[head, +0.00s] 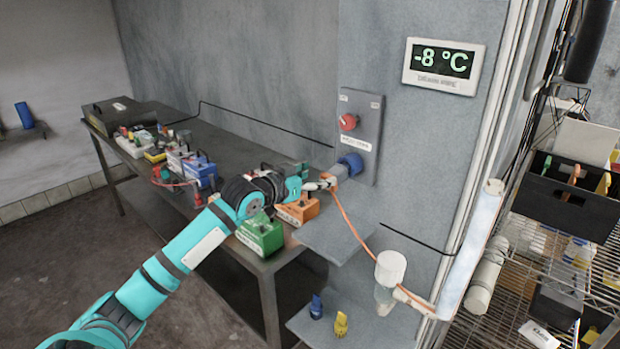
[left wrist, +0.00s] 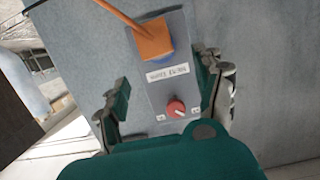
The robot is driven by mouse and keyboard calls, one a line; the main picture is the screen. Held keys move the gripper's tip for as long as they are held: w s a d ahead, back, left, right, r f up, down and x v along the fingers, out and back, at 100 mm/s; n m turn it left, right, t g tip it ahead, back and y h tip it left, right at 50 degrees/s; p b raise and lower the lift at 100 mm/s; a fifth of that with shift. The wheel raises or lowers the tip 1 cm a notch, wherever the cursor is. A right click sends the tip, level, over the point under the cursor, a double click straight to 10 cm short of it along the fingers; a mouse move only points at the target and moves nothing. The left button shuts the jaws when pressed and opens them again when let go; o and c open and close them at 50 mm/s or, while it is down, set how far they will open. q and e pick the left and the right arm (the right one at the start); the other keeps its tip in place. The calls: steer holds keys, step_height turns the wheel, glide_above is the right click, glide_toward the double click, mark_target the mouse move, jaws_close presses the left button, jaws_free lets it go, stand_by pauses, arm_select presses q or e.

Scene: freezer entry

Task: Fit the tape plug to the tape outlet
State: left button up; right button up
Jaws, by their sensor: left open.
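The orange tape plug (head: 341,173) is at the blue tape outlet (head: 351,163) on the grey wall panel, with its orange cable hanging down to the right. In the left wrist view the plug (left wrist: 153,40) covers most of the outlet, with a little blue showing at its edge; how deep it sits I cannot tell. My left gripper (head: 328,183) is just left of the plug in the head view. In the left wrist view its fingers (left wrist: 165,75) are spread wide, with the panel seen between them and nothing held. My right gripper is not in view.
The panel has a red knob (head: 348,122) above the outlet. A small grey shelf (head: 335,232) juts out below. A long table (head: 150,180) with several coloured boxes stands left; a white pipe (head: 470,250) and wire shelving (head: 540,275) stand right.

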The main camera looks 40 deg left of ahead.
arm_select(q)
steer(key=shift+v, duration=0.85)
steer(key=shift+d+f+n, duration=0.1)
steer(key=shift+f+n, duration=0.05)
steer(key=shift+n, duration=0.15)
steer(key=c, duration=0.4)
steer(key=shift+s+f+n, duration=0.1)
steer(key=shift+f+n, duration=0.1)
steer(key=shift+n, duration=0.4)
steer(key=shift+c, duration=1.4)
steer(key=n, duration=0.2)
steer(key=f+n, duration=0.1)
steer(key=n, duration=0.1)
steer(key=shift+s+d+f+t+h, duration=0.2)
steer(key=shift+t+h, duration=0.1)
steer(key=shift+t, duration=0.1)
steer(key=c, duration=0.4)
steer(key=n, duration=0.3)
steer(key=f+n, duration=0.1)
steer(key=n, duration=0.1)
steer(key=shift+s+a+f+t, duration=0.1)
steer(key=shift+s+t, duration=0.2)
steer(key=shift+s, duration=0.1)
jaws_close()
steer(key=shift+w+f+n+t+b, duration=0.25)
steer(key=shift+w+n+b, duration=0.45)
steer(key=shift+w+n, duration=0.65)
steer(key=shift+w+f+n+t+b, duration=0.2)
steer(key=shift+w+n+b, duration=0.5)
steer(key=shift+w+n, duration=0.65)
